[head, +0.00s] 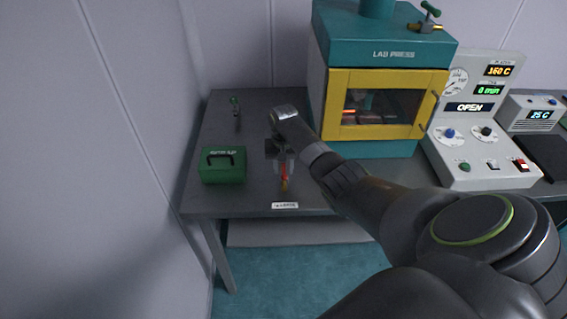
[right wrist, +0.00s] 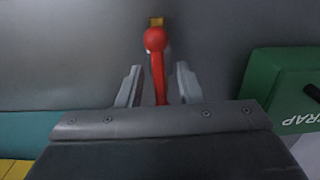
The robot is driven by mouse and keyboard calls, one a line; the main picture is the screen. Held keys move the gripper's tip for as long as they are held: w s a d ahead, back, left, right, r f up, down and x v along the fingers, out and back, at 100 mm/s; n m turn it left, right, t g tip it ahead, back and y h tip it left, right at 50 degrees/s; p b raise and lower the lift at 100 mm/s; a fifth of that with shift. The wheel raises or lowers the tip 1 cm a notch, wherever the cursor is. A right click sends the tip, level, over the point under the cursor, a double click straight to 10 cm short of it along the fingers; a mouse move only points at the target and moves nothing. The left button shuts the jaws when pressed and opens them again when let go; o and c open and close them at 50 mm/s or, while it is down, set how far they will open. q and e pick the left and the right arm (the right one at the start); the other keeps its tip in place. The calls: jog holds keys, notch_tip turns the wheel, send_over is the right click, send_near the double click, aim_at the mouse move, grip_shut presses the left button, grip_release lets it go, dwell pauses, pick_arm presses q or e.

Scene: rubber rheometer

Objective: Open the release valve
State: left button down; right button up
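A red lever with a ball-shaped end (right wrist: 155,40) shows in the right wrist view, with a small brass-coloured piece just beyond it. In the head view the red lever (head: 284,172) is at the front part of the grey table, above a white label. My right gripper (head: 283,160) is over it, pointing down. In the right wrist view the fingers of my right gripper (right wrist: 160,75) are apart, one on each side of the red lever, with gaps visible. The lever's base is partly hidden. My left gripper is not in view.
A green scrap box (head: 223,165) stands left of my right gripper. The lab press (head: 385,60) with its yellow-framed door stands behind right, and a control panel (head: 470,125) is farther right.

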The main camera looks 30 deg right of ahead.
aim_at(284, 166)
notch_tip(284, 166, up, 17)
jog(key=shift+r+p, duration=0.2)
jog(key=shift+p, duration=0.1)
jog(key=shift+f, duration=0.1)
dwell(0.6)
